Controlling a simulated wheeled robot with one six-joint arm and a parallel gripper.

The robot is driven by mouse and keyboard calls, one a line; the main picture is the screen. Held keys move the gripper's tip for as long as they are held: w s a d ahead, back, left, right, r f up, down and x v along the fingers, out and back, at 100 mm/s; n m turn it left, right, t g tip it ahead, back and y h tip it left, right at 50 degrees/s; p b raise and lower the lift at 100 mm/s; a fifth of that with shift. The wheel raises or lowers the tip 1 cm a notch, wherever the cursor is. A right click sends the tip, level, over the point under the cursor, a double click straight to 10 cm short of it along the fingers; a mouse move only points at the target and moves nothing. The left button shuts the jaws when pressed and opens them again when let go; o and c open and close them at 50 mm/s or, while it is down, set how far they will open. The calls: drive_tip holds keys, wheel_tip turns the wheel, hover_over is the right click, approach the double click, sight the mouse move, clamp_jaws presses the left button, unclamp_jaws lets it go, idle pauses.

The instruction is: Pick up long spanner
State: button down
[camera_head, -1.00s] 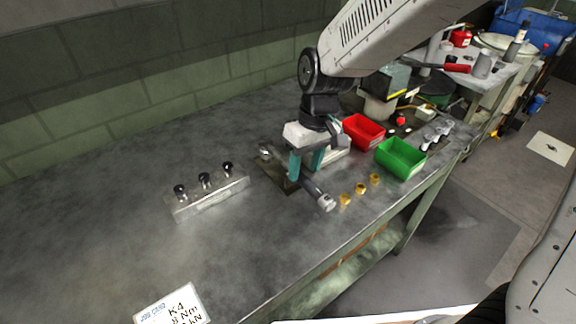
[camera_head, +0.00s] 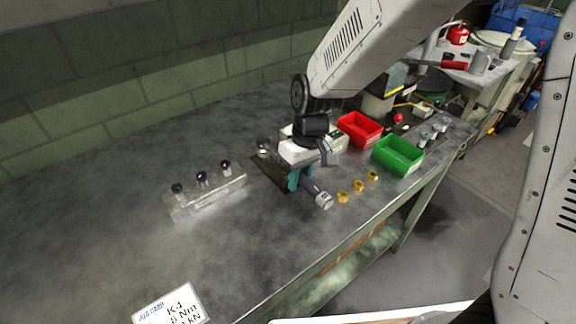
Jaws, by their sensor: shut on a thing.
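The long spanner (camera_head: 320,197) is a grey metal tool lying slantwise across the dark mat (camera_head: 270,172) on the workbench, with its thick near end past the mat's edge. A round metal end (camera_head: 263,147) shows at the mat's far side. My gripper (camera_head: 298,183) points down over the mat with its teal fingers close together, shut on the spanner's handle. The fingers and wrist hide the spanner's middle. I cannot tell any gap between the spanner and the bench.
Several brass nuts (camera_head: 358,186) lie right of the spanner. A red bin (camera_head: 360,129) and a green bin (camera_head: 398,155) stand beyond. A job card (camera_head: 170,305) lies in front.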

drive_tip(key=shift+r, duration=0.1)
drive_tip(key=shift+r, duration=0.55)
drive_tip(key=shift+s+r, duration=0.25)
drive_tip(key=shift+r, duration=0.4)
drive_tip(key=shift+s+r, duration=0.2)
drive_tip(key=shift+r, duration=0.4)
drive_tip(key=s+r, duration=0.1)
drive_tip(key=s, duration=1.4)
drive_tip(key=shift+r, duration=0.15)
drive_tip(key=shift+d, duration=0.1)
